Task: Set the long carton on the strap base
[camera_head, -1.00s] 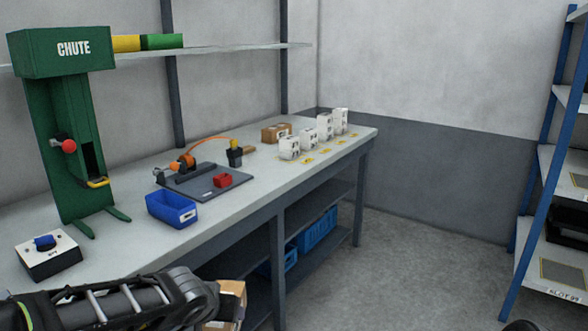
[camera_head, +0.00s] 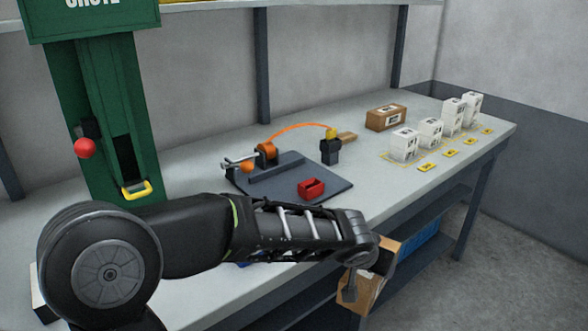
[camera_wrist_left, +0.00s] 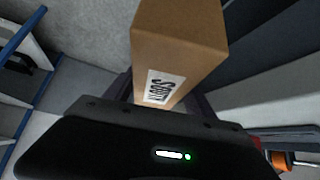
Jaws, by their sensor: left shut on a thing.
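The long carton (camera_head: 359,291) is brown cardboard, held by my left gripper (camera_head: 367,272) beyond the bench's front edge, partly hidden by the gripper and arm. In the left wrist view the carton (camera_wrist_left: 180,45) stands out between the fingers, with a white printed label facing the camera. The strap base (camera_head: 290,183) is a dark grey plate on the bench, with an orange strap reel (camera_head: 266,151) at its back left and a red piece (camera_head: 312,188) on its front. The base's middle is bare. My right gripper is not in view.
Another brown carton (camera_head: 385,118) lies farther back on the bench (camera_head: 372,169). Several white boxes (camera_head: 404,145) stand in a row at the right beside yellow tags. A black holder (camera_head: 331,151) stands behind the base. The green chute (camera_head: 95,110) rises at the left.

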